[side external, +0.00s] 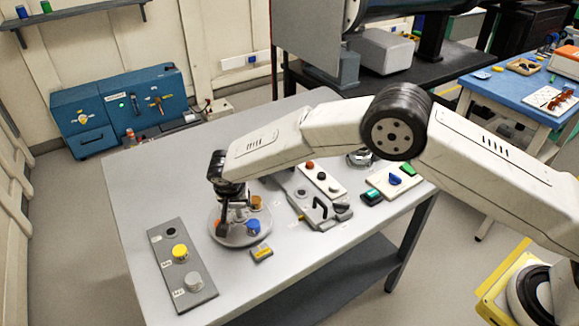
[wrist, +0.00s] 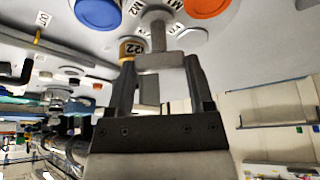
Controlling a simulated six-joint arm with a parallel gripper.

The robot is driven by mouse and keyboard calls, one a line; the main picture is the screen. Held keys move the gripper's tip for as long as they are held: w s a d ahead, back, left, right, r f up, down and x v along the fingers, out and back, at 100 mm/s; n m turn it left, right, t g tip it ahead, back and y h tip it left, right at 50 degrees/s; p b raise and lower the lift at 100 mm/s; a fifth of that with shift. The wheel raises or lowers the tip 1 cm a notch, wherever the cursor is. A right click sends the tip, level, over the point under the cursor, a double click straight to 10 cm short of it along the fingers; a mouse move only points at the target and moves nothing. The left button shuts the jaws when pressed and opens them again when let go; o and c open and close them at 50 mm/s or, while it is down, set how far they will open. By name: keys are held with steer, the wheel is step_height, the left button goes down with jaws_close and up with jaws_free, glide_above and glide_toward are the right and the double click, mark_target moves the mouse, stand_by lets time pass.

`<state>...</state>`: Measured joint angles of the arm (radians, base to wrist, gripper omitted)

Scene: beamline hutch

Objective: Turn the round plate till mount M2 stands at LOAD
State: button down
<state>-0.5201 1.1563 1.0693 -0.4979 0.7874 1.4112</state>
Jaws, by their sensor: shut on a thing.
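The round plate (side external: 226,238) lies on the grey table and carries a blue-capped mount (side external: 253,227) and an orange-capped mount (side external: 256,202). In the wrist view, the blue cap (wrist: 98,12) is upper left and the orange cap (wrist: 208,5) upper right. Labels M2 (wrist: 135,5) and M1 (wrist: 173,3) show near the hub, M2 on the blue side. My gripper (wrist: 160,68) is shut on the grey bar handle (wrist: 160,60) on the plate's central post. A tan part marked 22 (wrist: 132,47) shows beside the handle. I cannot read a LOAD mark.
A small yellow block (side external: 261,253) lies just outside the plate. A grey rack (side external: 200,293) with yellow and white caps is at left. A black-handled fixture (side external: 320,210) and button panels (side external: 320,180) stand right of the plate. The table's front is largely clear.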

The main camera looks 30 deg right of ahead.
steer(key=shift+m+g+h, duration=0.3)
steer(key=shift+m+g, duration=0.1)
steer(key=shift+m, duration=0.8)
jaws_free()
steer(key=shift+r, duration=0.1)
steer(key=v, duration=0.7)
steer(key=shift+a+r, duration=0.2)
steer(key=shift+r, duration=0.1)
steer(key=shift+s+d, duration=0.1)
